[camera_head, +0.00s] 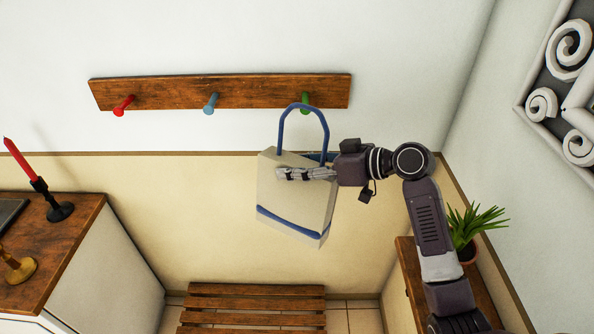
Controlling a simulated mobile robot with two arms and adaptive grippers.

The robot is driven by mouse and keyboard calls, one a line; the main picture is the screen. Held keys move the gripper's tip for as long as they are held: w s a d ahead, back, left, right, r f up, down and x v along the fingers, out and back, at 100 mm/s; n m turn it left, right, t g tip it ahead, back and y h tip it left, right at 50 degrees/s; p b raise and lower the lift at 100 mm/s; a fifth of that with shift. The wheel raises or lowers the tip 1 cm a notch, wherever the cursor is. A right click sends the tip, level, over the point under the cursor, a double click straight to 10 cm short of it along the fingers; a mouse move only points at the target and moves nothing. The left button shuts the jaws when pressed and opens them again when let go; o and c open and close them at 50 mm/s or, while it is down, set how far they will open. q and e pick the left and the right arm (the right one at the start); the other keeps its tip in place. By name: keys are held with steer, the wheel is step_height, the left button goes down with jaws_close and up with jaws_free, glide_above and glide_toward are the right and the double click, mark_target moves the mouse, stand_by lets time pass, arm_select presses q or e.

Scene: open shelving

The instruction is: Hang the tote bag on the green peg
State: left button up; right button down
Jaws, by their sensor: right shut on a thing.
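A wooden peg rail (165,92) is fixed to the wall and carries a red peg (123,105), a blue peg (211,103) and a green peg (306,100) at its right end. The tote bag (295,208) is cream with a blue stripe and a blue looped handle (281,122). My right gripper (282,174) is shut on the bag near its upper part and holds it up in the air. My left gripper is not in view.
A wooden slatted bench (255,305) stands below the bag. A cabinet (75,235) at left bears a red candle (18,158) in a black holder and a brass holder (18,270). A potted plant (470,228) stands at right; a framed ornament (540,105) hangs above.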

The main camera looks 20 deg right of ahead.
mark_target(297, 154)
steer(key=shift+w+d+r+b, duration=0.1)
steer(key=shift+w+b, duration=0.2)
steer(key=shift+w, duration=0.65)
steer(key=shift+w+d+b, duration=0.25)
steer(key=shift+w+b, duration=0.05)
steer(key=shift+w, duration=0.25)
steer(key=shift+w+d, duration=0.1)
steer(key=shift+w, duration=0.3)
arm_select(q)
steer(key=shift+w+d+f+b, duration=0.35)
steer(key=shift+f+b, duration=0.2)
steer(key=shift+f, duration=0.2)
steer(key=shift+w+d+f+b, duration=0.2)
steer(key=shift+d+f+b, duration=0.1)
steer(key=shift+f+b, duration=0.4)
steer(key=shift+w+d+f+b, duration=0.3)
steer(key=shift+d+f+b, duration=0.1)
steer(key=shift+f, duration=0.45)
arm_select(e)
steer(key=shift+w+d+f, duration=0.2)
steer(key=shift+w+f, duration=0.1)
steer(key=shift+w, duration=0.45)
steer(key=shift+w+d+f, duration=0.25)
steer(key=shift+w+f, duration=0.1)
steer(key=shift+w, duration=0.45)
steer(key=shift+w+d+f, duration=0.2)
steer(key=shift+w+f, duration=0.1)
steer(key=shift+w, duration=0.45)
